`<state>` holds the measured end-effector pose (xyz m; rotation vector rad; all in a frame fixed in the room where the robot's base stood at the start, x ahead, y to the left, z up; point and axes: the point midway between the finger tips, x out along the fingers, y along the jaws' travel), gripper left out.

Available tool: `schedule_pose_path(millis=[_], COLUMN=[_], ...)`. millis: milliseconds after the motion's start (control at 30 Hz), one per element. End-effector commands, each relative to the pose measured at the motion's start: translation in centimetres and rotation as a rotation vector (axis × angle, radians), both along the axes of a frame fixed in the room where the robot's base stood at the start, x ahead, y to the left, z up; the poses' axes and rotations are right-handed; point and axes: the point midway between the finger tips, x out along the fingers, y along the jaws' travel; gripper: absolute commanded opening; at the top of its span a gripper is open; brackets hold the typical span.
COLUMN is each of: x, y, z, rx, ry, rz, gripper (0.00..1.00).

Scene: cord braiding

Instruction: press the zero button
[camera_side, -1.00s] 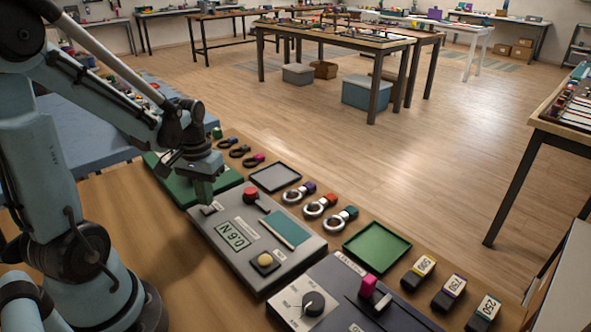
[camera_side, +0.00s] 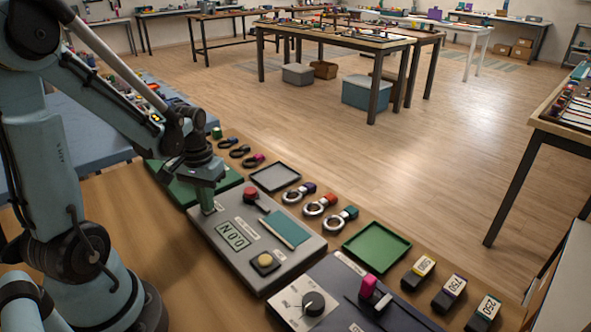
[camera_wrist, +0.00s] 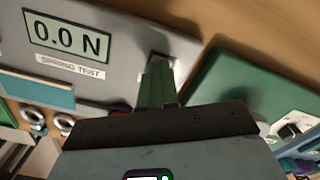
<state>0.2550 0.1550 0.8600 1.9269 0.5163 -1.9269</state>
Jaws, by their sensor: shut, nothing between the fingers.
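The grey spring test panel (camera_side: 285,258) lies on the bench, with its display (camera_side: 233,235) on the left part. In the wrist view the display (camera_wrist: 68,38) reads 0.0 N. My gripper (camera_side: 208,210) is shut and empty, pointing down at the panel's far-left corner. Its green fingertips cover the small dark button there, so I cannot see the button itself.
A red knob (camera_side: 250,195), a teal plate (camera_side: 285,229) and a yellow button (camera_side: 265,259) are on the same panel. A green board (camera_side: 170,180) lies behind my gripper. A dark panel with a pink slider (camera_side: 368,286) stands in front right.

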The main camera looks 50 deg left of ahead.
Motion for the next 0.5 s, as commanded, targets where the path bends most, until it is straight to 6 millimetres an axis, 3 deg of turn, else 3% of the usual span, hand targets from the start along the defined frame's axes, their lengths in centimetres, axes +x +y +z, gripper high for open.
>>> schedule_pose_path(millis=[167, 500], x=[0.0, 0.0], y=[0.0, 0.0], z=[0.3, 3.3], rx=[0.000, 0.000], ry=[0.000, 0.000], rz=[0.000, 0.000], gripper=[0.00, 0.00])
